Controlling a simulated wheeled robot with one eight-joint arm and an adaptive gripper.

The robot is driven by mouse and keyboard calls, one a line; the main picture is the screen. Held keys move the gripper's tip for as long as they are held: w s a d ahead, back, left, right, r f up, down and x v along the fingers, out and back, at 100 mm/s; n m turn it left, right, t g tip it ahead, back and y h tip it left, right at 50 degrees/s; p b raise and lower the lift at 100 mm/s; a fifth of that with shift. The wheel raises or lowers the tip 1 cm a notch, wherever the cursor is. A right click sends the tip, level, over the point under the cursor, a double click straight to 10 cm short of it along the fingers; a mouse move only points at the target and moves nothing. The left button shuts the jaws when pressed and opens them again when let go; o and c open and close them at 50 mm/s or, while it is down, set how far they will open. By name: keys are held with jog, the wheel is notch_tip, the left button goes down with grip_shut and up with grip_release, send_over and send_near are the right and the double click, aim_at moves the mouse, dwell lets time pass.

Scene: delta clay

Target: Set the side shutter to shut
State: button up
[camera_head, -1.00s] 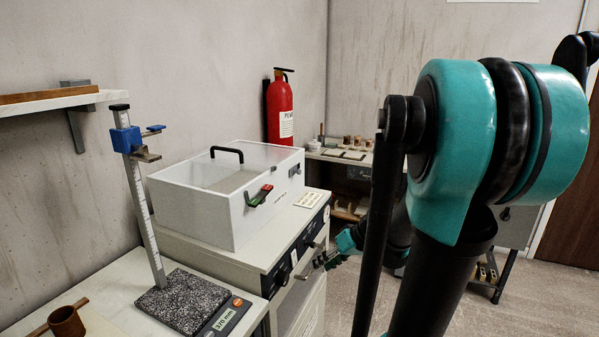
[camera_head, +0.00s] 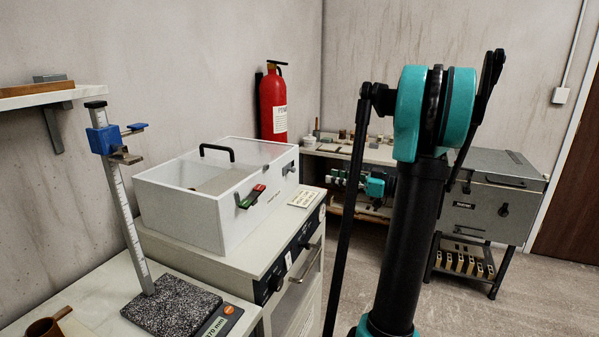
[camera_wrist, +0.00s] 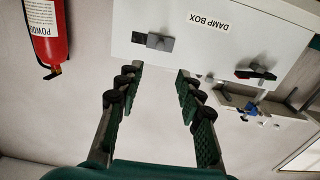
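The white damp box (camera_head: 190,215) stands on the cabinet at left of centre, with a clear lid and black lid handle. The side shutter looks like a small grey slide plate with a dark slot beside it. It shows on the box face in the wrist view (camera_wrist: 153,41), which looks upside down, and small near the far end of that face in the head view (camera_head: 288,168). My gripper (camera_wrist: 159,72) is open and empty, its fingers pointing toward the shutter and apart from it. In the head view my gripper (camera_head: 342,181) is right of the box.
A fire extinguisher (camera_head: 273,105) hangs on the wall behind the box. A height gauge (camera_head: 125,200) stands in front at left. A grey kiln (camera_head: 480,200) stands at right. Open floor lies right of the cabinet.

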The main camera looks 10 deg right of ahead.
aim_at(291, 170)
jog(key=x, duration=1.3)
grip_shut()
